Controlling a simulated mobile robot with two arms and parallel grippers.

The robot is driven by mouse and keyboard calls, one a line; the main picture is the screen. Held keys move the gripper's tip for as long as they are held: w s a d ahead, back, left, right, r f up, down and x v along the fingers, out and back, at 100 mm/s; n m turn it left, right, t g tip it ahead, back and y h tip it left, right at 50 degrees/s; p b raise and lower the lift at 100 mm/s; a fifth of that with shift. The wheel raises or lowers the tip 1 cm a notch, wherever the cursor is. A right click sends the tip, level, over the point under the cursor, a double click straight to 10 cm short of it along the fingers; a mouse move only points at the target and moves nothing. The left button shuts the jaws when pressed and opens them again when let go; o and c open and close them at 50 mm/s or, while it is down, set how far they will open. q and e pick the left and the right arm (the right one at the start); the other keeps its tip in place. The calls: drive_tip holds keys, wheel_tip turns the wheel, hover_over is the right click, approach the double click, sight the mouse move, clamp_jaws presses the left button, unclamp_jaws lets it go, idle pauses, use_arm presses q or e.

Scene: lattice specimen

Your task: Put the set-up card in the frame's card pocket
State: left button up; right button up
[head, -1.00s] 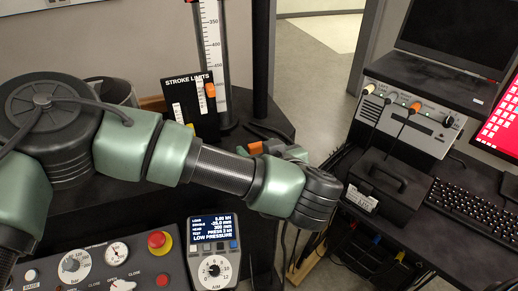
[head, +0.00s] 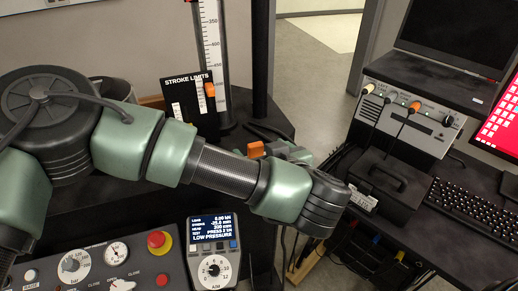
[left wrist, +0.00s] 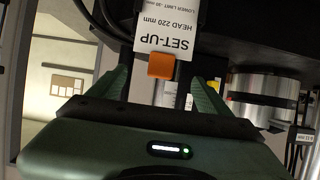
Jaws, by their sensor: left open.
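The white set-up card (left wrist: 166,28) shows upside down at the top of the left wrist view, with "SET-UP" and "HEAD 220 mm" printed on it. An orange tab (left wrist: 161,66) is at the card's near end. My left gripper (left wrist: 160,76) is open, one green finger on each side of the tab, with gaps showing on both sides. In the head view my left gripper (head: 288,152) is partly hidden by its wrist, beside an orange piece (head: 256,149). I cannot make out the frame's card pocket. My right gripper is not in view.
A "STROKE LIMITS" board (head: 187,107) stands behind the arm, near an upright scale (head: 211,45). A control panel (head: 105,258) and a lit display unit (head: 213,250) are in front. A metal cylinder (left wrist: 265,88) is beside the gripper.

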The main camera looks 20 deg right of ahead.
use_arm(q)
drive_tip(key=v, duration=0.3)
drive_tip(key=shift+s, duration=0.1)
drive_tip(key=shift+s+r, duration=0.1)
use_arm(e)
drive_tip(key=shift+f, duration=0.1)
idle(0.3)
